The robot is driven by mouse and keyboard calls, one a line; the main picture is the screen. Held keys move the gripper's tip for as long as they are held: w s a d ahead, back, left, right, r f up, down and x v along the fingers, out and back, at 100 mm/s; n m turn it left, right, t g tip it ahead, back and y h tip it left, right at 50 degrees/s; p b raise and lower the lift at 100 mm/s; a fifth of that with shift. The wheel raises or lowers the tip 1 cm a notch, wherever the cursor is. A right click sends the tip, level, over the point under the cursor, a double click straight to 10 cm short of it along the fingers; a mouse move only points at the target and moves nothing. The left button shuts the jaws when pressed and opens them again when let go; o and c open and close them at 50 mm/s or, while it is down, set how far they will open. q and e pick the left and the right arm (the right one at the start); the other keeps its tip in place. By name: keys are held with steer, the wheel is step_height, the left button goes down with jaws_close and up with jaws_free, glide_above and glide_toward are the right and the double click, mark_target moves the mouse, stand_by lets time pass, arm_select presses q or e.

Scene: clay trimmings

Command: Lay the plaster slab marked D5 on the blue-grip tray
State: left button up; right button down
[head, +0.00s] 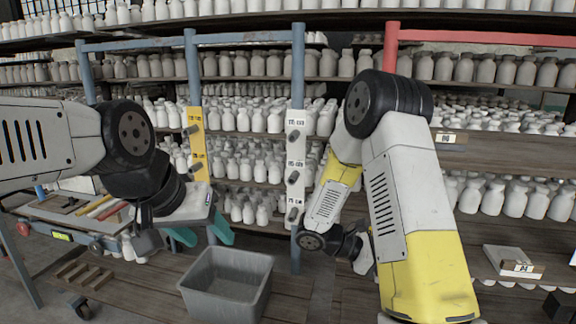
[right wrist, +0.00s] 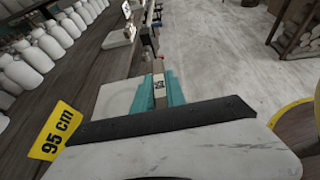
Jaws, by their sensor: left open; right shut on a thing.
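My left gripper (head: 202,236) is open and empty, its teal fingers pointing down left of the middle. In the head view my right gripper's fingers are hidden behind its arm. In the right wrist view my right gripper (right wrist: 156,88) is shut on the labelled end (right wrist: 159,85) of what looks like the plaster slab; the mark is sideways and too small to read surely. A pale flat slab surface (right wrist: 116,98) shows left of the fingers.
A grey bin (head: 228,284) stands at the front middle. Shelves of white bottles fill the back, with blue posts (head: 298,130) and a red post (head: 391,48). Another labelled slab (head: 505,261) lies on the right shelf. A yellow 95 cm sign (right wrist: 55,131) is close to my right gripper.

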steer(key=shift+w+a+r+n+t, duration=0.25)
steer(key=shift+w+n+t, duration=0.05)
steer(key=shift+n+t, duration=0.2)
steer(key=w+a+r+n+t+y, duration=0.6)
steer(key=w+a+n+t+y, duration=0.3)
steer(key=w+a+n+t, duration=0.2)
steer(key=w+n+t, duration=0.2)
steer(key=n, duration=0.2)
steer(key=shift+a+r+t, duration=0.15)
steer(key=shift+a+t, duration=0.15)
steer(key=shift+a, duration=0.05)
